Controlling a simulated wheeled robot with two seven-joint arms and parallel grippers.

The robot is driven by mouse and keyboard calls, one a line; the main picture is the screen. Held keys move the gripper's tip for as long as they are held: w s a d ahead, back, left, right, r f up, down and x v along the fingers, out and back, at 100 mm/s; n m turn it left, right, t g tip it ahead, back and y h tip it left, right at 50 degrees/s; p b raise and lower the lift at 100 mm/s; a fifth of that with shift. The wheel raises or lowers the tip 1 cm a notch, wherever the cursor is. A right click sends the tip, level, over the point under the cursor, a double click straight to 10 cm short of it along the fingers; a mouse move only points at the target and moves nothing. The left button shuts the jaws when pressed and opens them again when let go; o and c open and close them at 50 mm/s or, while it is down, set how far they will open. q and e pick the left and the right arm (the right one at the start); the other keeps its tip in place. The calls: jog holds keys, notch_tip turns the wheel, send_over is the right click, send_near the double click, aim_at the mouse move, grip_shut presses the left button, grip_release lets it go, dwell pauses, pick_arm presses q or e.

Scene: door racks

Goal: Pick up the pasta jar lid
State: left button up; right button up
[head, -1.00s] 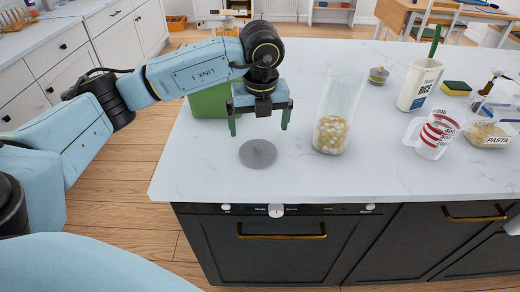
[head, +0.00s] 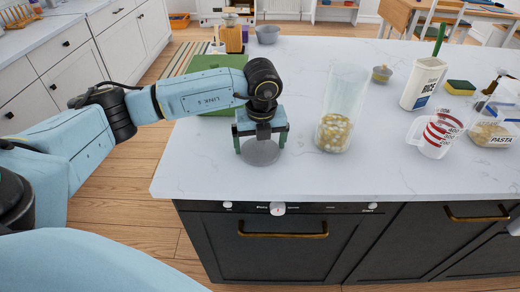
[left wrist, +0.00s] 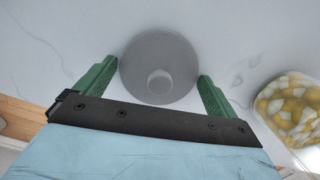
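The pasta jar lid, a flat grey disc (head: 261,153), lies on the white countertop near its front left. In the left wrist view the fingers of the left gripper (left wrist: 156,85) stand apart at the lid's left and right edges, and nothing is clamped. The clear tall jar (head: 335,130) with pasta in its bottom stands to the right. My right gripper is not seen clearly.
A green board (head: 215,65) lies behind the gripper. A measuring cup (head: 434,134), a white rice container (head: 423,82), a sponge (head: 459,88) and a pasta-labelled container (head: 489,134) stand at the right. The counter (head: 300,185) in front of the lid is clear.

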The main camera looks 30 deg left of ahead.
pick_arm(q)
jog(key=c, duration=0.5)
jog(key=shift+r, duration=0.15)
